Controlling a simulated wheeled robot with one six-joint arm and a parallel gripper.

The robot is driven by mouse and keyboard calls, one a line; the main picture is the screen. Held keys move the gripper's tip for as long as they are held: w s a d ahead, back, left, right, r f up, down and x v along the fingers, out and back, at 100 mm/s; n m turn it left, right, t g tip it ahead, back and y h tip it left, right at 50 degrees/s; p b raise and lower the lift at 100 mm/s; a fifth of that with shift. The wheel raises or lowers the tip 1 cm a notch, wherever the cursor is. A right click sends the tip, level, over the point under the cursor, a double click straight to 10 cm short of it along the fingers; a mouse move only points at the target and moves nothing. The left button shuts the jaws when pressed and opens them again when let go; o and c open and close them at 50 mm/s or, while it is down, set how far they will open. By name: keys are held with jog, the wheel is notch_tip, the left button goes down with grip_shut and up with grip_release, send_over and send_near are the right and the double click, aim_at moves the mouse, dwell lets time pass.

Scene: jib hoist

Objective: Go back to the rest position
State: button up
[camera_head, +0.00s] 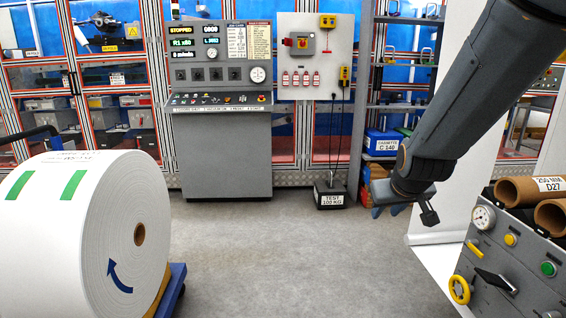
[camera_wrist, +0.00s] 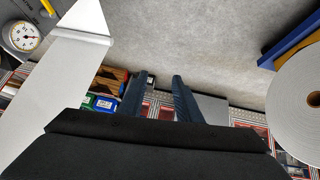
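My gripper (camera_head: 380,202) hangs at the end of my arm, which comes in from the upper right in the head view. It is above the grey floor, left of the panel with the gauge and buttons. In the wrist view, the two dark blue fingers of my gripper (camera_wrist: 160,80) stand apart with nothing between them. The gripper is open and empty. It touches nothing that I can see.
A large white paper roll (camera_head: 70,225) on a blue carrier stands at left. A control console (camera_head: 222,150) and a test weight (camera_head: 331,195) stand at the back. A gauge panel (camera_head: 515,265) with brown cores (camera_head: 530,190) is at right. The middle floor is clear.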

jog(key=s+a+f+g+p, duration=0.1)
jog(key=s+a+g+p, duration=0.1)
jog(key=s, duration=1)
jog(key=s+a+f+g+y+p, duration=0.1)
jog(key=s+a+g+p, duration=0.2)
jog(key=s, duration=1)
jog(key=a+g, duration=0.2)
jog(key=shift+s+f+m+g, duration=0.3)
jog(key=shift+f+g, duration=0.1)
